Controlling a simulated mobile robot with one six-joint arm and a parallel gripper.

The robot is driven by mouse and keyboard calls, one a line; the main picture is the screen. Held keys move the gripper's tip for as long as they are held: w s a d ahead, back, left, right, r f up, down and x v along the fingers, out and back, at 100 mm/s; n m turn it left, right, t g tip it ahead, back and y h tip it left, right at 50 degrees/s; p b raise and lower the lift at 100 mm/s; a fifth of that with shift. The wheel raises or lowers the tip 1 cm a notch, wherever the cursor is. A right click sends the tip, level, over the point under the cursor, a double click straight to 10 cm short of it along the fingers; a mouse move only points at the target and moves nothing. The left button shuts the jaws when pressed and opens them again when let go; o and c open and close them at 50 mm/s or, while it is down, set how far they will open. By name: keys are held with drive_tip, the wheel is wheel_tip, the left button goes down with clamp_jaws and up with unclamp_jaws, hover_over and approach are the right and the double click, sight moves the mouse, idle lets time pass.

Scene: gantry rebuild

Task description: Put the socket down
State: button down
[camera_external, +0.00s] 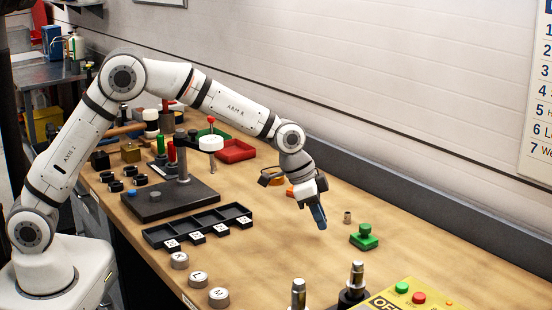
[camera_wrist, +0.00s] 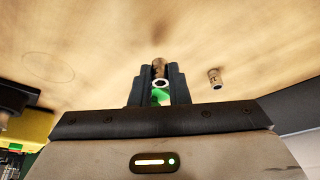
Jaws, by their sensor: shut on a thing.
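My gripper (camera_external: 319,216) points down over the bare right part of the bench. It also shows in the wrist view (camera_wrist: 160,78), its two dark fingers shut on a small tan metal socket (camera_wrist: 159,68). The socket sits between the fingertips with its round opening facing the camera. In the external view the fingers hide it. I cannot tell for sure whether it touches the bench. A second, similar socket (camera_external: 347,217) stands on the bench to the right of my gripper; it shows in the wrist view too (camera_wrist: 215,79), apart from the fingers.
A green knobbed block (camera_external: 364,238) stands just right of my gripper. A black compartment tray (camera_external: 207,224) lies to the left. A yellow button panel (camera_external: 410,296) and metal posts stand in front. A faint circle (camera_wrist: 48,66) marks the otherwise bare wood.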

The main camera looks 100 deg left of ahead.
wheel_tip(320, 180, up, 7)
wheel_tip(320, 180, up, 8)
drive_tip(key=n+y, duration=0.1)
drive_tip(key=n, duration=0.3)
hover_over(230, 179)
drive_tip(key=s, duration=0.1)
drive_tip(key=f, duration=1.7)
drive_tip(key=shift+s+d+f, duration=0.2)
drive_tip(key=shift+s+d, duration=0.05)
drive_tip(key=shift+d, duration=0.1)
drive_tip(key=shift+f+b, duration=0.2)
drive_tip(key=shift+b, duration=0.2)
drive_tip(key=c, duration=1.4)
unclamp_jaws()
drive_tip(key=shift+r, duration=0.15)
